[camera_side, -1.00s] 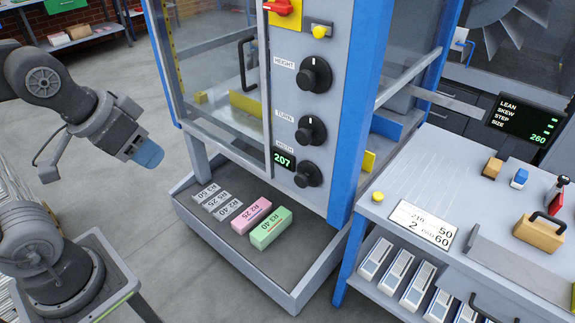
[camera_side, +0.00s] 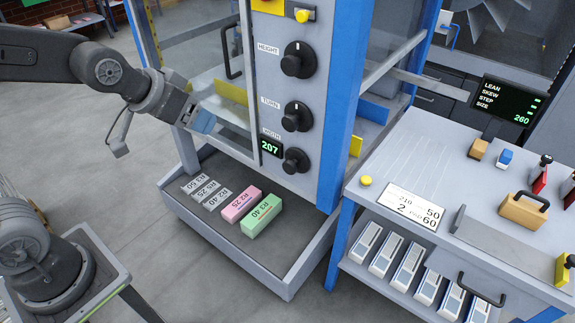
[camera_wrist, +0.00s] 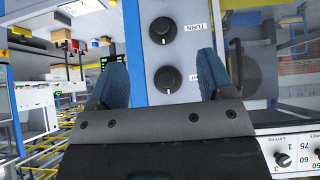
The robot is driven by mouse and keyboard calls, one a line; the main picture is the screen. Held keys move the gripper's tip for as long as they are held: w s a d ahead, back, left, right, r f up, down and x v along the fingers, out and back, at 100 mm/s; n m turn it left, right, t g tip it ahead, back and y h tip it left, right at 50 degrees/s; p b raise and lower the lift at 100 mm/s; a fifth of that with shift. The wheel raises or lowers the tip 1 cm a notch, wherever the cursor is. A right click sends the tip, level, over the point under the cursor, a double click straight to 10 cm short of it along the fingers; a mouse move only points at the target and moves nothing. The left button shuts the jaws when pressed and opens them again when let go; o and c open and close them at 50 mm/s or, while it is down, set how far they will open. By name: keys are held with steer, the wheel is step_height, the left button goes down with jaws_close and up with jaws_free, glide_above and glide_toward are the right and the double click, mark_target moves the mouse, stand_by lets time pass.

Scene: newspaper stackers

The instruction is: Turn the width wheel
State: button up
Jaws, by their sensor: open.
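The width wheel (camera_side: 295,161) is a black round knob, lowest of three on the grey panel. Its green display (camera_side: 270,148) reads 207. My gripper (camera_side: 200,121) is left of the wheel in the side view, clearly apart from it, in front of the machine's window. In the wrist view my gripper (camera_wrist: 161,62) has its two blue fingers spread wide with nothing between them.
The turn knob (camera_side: 297,116) and height knob (camera_side: 298,60) sit above the wheel. A tray (camera_side: 285,287) below holds green and pink blocks and several grey ones. A blue post (camera_side: 345,100) and a side table (camera_side: 500,255) stand to the right.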

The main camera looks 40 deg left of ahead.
mark_target(288, 170)
steer(key=w+d+f+t, duration=0.2)
steer(key=w+f+t, duration=0.3)
steer(key=w+f, duration=1.1)
step_height(288, 170, down, 17)
steer(key=s+t, duration=0.3)
steer(key=t, duration=0.2)
steer(key=w, duration=1.4)
steer(key=shift+c, duration=0.3)
steer(key=shift+r, duration=0.1)
steer(key=c, duration=0.8)
steer(key=shift+n, duration=1.5)
steer(key=shift+c, duration=0.2)
